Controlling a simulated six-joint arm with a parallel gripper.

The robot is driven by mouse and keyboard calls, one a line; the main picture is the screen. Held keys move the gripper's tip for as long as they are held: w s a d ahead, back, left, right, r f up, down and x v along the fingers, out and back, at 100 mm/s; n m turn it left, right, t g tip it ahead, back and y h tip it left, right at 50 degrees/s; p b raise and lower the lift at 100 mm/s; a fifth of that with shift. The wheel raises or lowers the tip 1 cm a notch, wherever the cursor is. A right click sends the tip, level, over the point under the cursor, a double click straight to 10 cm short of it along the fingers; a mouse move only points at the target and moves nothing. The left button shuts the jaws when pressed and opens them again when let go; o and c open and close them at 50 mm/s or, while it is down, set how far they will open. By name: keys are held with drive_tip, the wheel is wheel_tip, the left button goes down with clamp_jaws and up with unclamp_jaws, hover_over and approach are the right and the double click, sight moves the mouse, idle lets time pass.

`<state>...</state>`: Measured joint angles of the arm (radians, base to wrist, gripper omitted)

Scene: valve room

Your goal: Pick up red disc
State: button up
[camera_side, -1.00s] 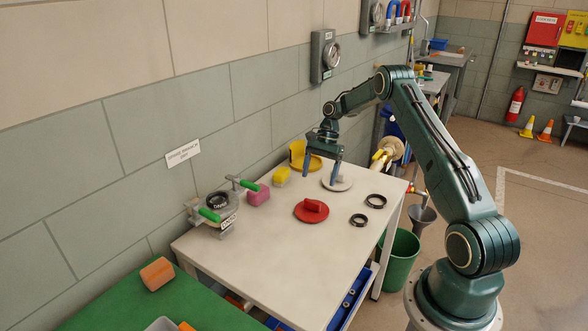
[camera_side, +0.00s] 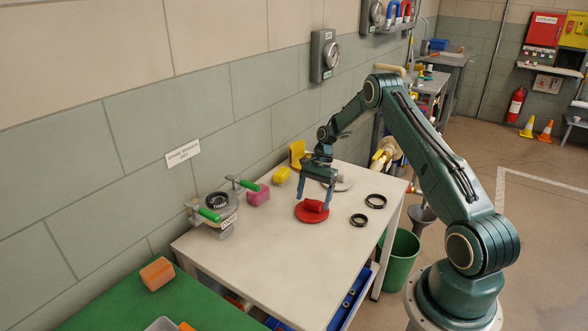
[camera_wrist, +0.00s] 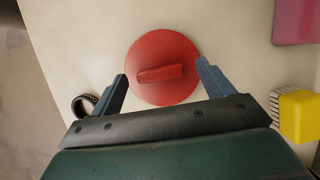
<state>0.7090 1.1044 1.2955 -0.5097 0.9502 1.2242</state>
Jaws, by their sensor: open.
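The red disc (camera_side: 311,212) lies flat on the white table, with a raised red bar across its top. In the wrist view the disc (camera_wrist: 148,50) sits just ahead of and between my two fingers, and its bar lies nearly crosswise. My gripper (camera_side: 314,201) points down over the disc with its fingers spread to either side of the bar; it also shows in the wrist view (camera_wrist: 160,85), open and empty. From the side view I cannot tell exactly how far the fingertips are above the disc.
A grey-white disc (camera_side: 344,183) is partly hidden behind my gripper. Two black rings (camera_side: 376,201) lie to the right. A clamp fixture (camera_side: 219,211) stands at the left edge. The front table area is clear.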

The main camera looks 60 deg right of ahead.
sight(312, 201)
drive_tip(key=shift+x, duration=1.1)
drive_tip(key=shift+c, duration=0.2)
drive_tip(key=shift+r, duration=0.1)
drive_tip(key=c, duration=1.3)
drive_tip(key=shift+d, duration=0.1)
drive_tip(key=shift+r, duration=0.1)
wheel_tip(312, 201, up, 20)
drive_tip(key=shift+f, duration=0.1)
